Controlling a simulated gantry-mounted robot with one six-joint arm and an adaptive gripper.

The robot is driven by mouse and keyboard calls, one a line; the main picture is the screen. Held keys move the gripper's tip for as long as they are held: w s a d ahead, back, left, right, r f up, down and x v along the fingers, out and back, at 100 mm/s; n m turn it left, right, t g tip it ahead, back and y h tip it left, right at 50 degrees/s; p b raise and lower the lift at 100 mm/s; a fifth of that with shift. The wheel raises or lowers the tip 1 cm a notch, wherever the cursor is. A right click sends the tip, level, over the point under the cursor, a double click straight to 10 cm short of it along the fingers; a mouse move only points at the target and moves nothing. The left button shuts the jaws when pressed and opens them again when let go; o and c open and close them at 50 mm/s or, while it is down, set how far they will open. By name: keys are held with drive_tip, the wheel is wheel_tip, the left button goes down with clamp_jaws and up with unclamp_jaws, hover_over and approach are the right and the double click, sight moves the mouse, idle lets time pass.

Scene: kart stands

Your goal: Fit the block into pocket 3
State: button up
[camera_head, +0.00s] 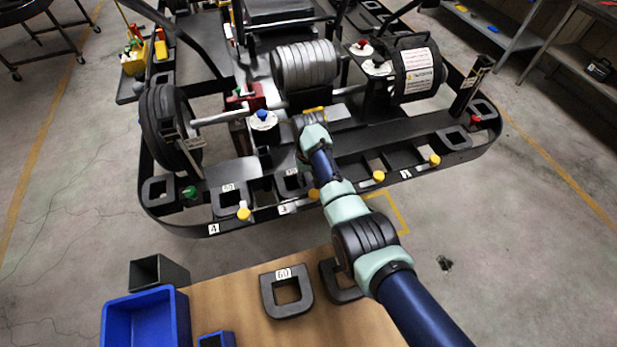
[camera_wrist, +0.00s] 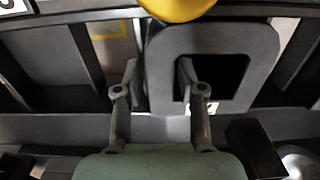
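The block (camera_wrist: 225,38) is a dark grey D-shaped frame with a square hole. In the wrist view my gripper (camera_wrist: 158,66) has its fingers apart at the block's left wall, one outside it and one over the hole. A gap shows beside the outer finger, so it looks open. In the head view the block (camera_head: 291,182) is at the kart's front rail near label 3 (camera_head: 283,208), partly behind my arm. Whether it sits flush in pocket 3 cannot be told. My fingers are hidden there by my wrist.
A yellow knob (camera_wrist: 178,8) is close to the block. Another D-shaped block (camera_head: 228,201) sits by label 4 (camera_head: 213,229). Two more, one labelled 60 (camera_head: 285,309), lie on the wooden table (camera_head: 225,300) beside a blue bin (camera_head: 146,303). Empty openings show right of my arm.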

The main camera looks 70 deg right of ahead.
drive_tip(key=shift+o, duration=0.6)
drive_tip(key=shift+r, duration=0.1)
wheel_tip(320, 180, up, 12)
drive_tip(key=p, duration=0.3)
